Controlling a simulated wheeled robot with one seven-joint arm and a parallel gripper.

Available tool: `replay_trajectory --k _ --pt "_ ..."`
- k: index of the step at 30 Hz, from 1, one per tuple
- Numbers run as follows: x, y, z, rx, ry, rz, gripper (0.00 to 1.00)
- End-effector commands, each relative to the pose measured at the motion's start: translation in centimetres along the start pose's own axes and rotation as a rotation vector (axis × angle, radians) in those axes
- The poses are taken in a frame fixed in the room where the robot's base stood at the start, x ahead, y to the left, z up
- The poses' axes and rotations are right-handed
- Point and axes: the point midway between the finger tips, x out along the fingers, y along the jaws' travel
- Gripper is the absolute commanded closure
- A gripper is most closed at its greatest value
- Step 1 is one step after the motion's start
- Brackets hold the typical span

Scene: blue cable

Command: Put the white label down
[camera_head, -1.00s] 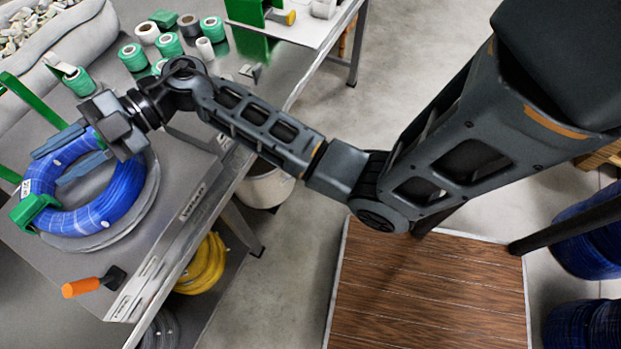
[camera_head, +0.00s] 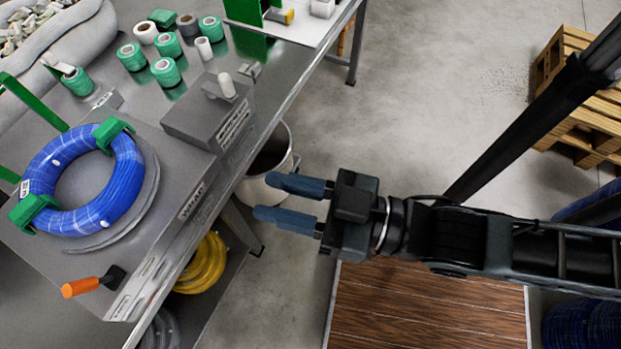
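A blue cable coil (camera_head: 123,187) lies on a grey round plate on the workbench at the left. Green clamps hold it at the top (camera_head: 113,133) and lower left (camera_head: 38,207). A small white label (camera_head: 25,188) with dark print sits on the coil's left side, just above the lower-left clamp. My gripper (camera_head: 262,197) is away from the bench, right of its front edge. Its two blue-grey fingers point left and are apart, with nothing seen between them.
A white bucket (camera_head: 262,190) stands on the floor behind my fingers. A grey box (camera_head: 208,112) with a white knob sits on the bench, near green and white rolls (camera_head: 165,71). An orange-handled tool (camera_head: 82,288) lies at the front. Wooden pallets (camera_head: 590,110) stand at right.

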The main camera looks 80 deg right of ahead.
Motion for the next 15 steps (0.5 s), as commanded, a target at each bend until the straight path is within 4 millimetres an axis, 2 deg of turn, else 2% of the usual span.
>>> replay_trajectory --k 1,6,10,15 --pt "-1.9 0.7 0.2 -0.002 -0.073 -0.006 0.64" --pt "-5.7 2.7 0.6 -0.018 -0.243 -0.020 0.64" --pt "-6.8 3.4 0.6 -0.027 -0.303 -0.030 0.64" --pt "-7.1 3.5 0.6 -0.029 -0.317 -0.032 0.64"
